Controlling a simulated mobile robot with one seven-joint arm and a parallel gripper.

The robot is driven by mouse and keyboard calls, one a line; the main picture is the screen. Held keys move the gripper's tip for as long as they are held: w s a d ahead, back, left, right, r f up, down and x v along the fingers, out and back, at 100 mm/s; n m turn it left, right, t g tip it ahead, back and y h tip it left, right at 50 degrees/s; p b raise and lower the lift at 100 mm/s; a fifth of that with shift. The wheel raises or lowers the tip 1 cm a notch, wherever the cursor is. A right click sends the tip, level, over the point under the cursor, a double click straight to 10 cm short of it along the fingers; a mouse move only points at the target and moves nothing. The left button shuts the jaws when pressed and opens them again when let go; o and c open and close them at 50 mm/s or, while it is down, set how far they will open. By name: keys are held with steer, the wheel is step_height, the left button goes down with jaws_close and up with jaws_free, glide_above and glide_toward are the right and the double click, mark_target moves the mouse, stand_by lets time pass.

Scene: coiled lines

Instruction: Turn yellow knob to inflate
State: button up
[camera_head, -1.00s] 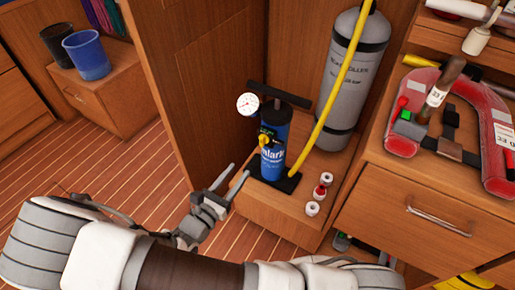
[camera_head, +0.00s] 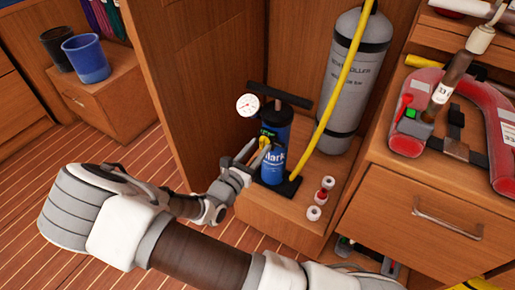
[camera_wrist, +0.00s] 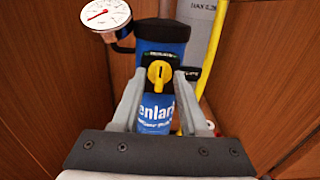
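The yellow knob (camera_wrist: 158,75) sits on the front of a blue pump (camera_head: 273,168) that stands on a wooden ledge. In the head view the knob (camera_head: 264,142) is partly hidden by my fingers. My gripper (camera_head: 249,153) is at the pump's front. In the wrist view my gripper (camera_wrist: 158,88) has one finger on each side of the knob, with a visible gap between each finger and the knob. The fingers are open. A round white gauge (camera_wrist: 105,14) is at the pump's upper left.
A grey cylinder (camera_head: 350,75) stands behind the pump, with a yellow hose (camera_head: 340,95) running down beside it. A cabinet wall (camera_head: 215,80) rises at the left.

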jaws_close()
steer(key=shift+m, duration=0.4)
steer(key=m+p, duration=0.1)
steer(key=m, duration=0.7)
steer(key=shift+s+d+f+p, duration=0.1)
steer(key=shift+p, duration=0.3)
steer(key=m, duration=0.5)
steer(key=shift+f+b, duration=0.1)
steer(key=shift+b, duration=0.3)
steer(key=m+b, duration=0.1)
steer(key=m, duration=0.3)
steer(key=shift+m+b, duration=0.3)
steer(key=shift+o, duration=0.3)
jaws_free()
